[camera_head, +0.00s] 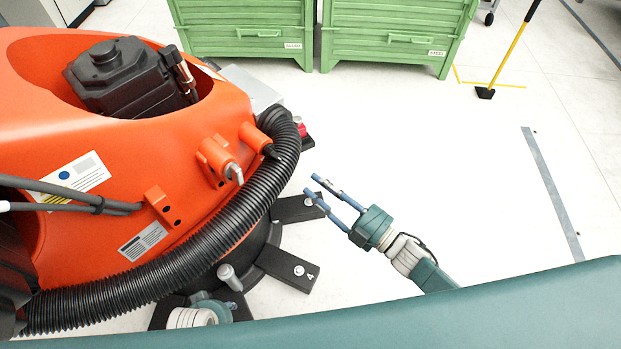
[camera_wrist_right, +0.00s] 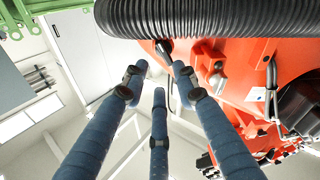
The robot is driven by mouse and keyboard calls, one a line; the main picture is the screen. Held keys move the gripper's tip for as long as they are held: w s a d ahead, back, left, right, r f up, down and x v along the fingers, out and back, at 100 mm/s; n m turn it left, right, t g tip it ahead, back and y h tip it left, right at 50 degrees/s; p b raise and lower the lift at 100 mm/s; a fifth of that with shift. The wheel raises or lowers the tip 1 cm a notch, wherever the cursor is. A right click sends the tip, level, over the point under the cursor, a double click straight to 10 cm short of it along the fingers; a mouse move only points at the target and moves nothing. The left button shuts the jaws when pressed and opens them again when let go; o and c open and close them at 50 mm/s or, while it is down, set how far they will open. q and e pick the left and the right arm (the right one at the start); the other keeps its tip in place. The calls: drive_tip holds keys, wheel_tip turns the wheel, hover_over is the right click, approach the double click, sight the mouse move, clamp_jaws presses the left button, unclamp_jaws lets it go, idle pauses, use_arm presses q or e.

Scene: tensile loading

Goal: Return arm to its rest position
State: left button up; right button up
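My right gripper (camera_head: 313,186) is in the middle of the head view, with its blue fingers pointing up and left. Its fingers are apart with nothing between them, over the pale floor just right of the orange robot base. In the right wrist view the fingers of the right gripper (camera_wrist_right: 160,82) are spread and empty. A bit of a teal and white arm part shows at the bottom left of the head view, but no left gripper fingers can be seen.
A large orange industrial robot (camera_head: 180,140) with a thick black ribbed hose (camera_head: 225,231) fills the left, close to my right gripper. Two green crates (camera_head: 245,35) (camera_head: 395,40) stand at the back. A yellow-handled tool (camera_head: 509,50) stands at top right.

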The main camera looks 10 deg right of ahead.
drive_tip(key=shift+d+f, duration=0.1)
idle(0.5)
